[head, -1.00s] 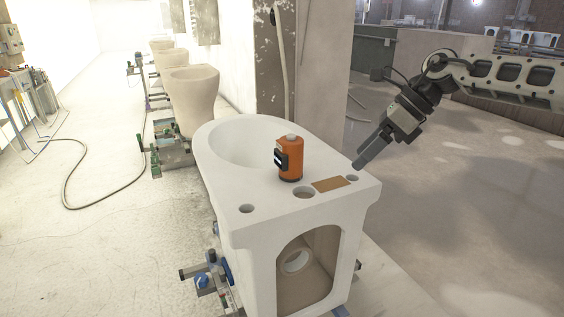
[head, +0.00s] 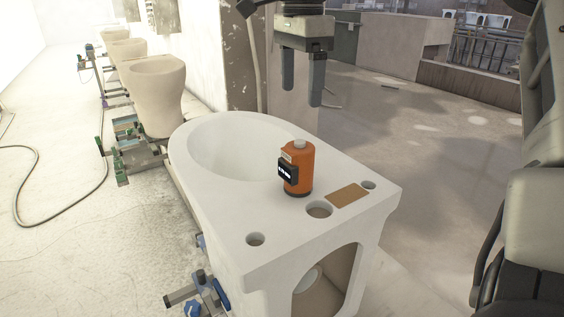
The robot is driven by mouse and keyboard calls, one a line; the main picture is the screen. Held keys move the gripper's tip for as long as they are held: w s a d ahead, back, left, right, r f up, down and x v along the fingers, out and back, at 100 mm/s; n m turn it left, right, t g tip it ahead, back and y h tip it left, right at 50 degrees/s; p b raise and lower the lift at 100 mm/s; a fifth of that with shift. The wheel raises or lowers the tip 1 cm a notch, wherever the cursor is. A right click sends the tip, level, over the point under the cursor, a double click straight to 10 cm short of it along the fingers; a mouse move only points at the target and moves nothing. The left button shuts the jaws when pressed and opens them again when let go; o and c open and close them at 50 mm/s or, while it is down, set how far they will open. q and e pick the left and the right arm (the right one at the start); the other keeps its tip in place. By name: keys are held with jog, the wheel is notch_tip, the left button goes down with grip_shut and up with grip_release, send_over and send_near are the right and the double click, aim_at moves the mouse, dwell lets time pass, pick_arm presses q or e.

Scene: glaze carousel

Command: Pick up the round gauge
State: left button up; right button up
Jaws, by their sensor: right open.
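The round gauge (head: 302,169) is an orange upright cylinder with a pale knob on top and a black display on its left side. It stands on the flat top of a white toilet bowl casting (head: 281,214), between the bowl opening and a round hole. My right gripper (head: 301,92) is above and behind the gauge in the picture. Its two dark fingers point down, apart, with nothing between them. It does not touch the gauge. My left gripper is not in view.
A brown rectangular patch (head: 347,195) lies on the casting's top right of the gauge, among several holes. More toilet castings (head: 157,95) stand in a row at the back left. A pillar stands behind. The floor at right is open.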

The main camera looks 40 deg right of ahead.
aim_at(303, 141)
jog(key=f, duration=0.6)
jog(key=s+f, duration=0.1)
jog(key=f, duration=0.2)
jog(key=shift+d+f, duration=0.1)
jog(key=shift+f, duration=0.1)
notch_tip(303, 141, down, 5)
jog(key=shift+w+f+p, duration=0.1)
jog(key=shift+w+p, duration=0.05)
jog(key=shift+p, duration=0.65)
jog(key=shift+c, duration=0.3)
jog(key=c, duration=0.9)
